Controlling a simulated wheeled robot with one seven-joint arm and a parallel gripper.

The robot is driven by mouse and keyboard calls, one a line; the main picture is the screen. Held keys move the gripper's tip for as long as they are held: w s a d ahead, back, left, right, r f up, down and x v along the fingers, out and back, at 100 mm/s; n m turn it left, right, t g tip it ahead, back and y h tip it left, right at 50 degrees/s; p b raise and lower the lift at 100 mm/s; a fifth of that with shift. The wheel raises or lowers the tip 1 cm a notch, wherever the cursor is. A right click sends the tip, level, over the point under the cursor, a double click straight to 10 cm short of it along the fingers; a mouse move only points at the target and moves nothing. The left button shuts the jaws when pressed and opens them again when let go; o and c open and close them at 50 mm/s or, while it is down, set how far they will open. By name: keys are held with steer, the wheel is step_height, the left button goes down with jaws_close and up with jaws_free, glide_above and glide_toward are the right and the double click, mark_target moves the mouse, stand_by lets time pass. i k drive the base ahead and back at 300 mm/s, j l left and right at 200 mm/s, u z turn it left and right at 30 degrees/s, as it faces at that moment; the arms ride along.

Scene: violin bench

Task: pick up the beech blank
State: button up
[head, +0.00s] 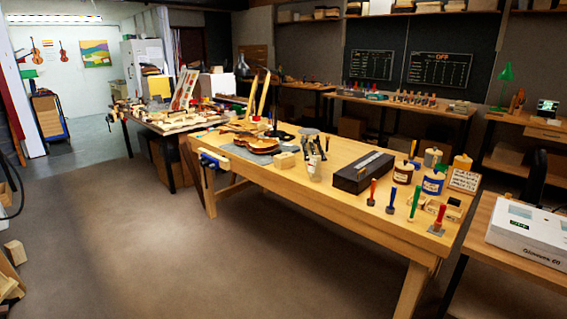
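A small pale wooden block (285,161), which looks like the beech blank, lies on the workbench (330,210) near its front edge. It sits just right of a violin body (258,145) on a grey mat (238,152). A small white jar (314,171) and dark clamp-like tools (314,147) stand to its right. Nothing covers the block from this side. My gripper is not in view, so I cannot see its state.
A long dark box (362,173), several jars and colour-handled tools crowd the bench's right half. A blue vise (209,160) juts from its left end. The floor (200,250) in front is clear.

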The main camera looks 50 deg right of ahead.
mark_target(282, 161)
steer(key=i+l, duration=0.2)
steer(key=i, duration=0.3)
steer(key=i+l, duration=0.25)
steer(key=i, duration=0.2)
steer(key=i+l+z, duration=0.1)
steer(key=i, duration=0.4)
steer(key=i+l, duration=0.3)
steer(key=i, duration=0.2)
steer(key=i+l, duration=0.9)
steer(key=l, duration=0.2)
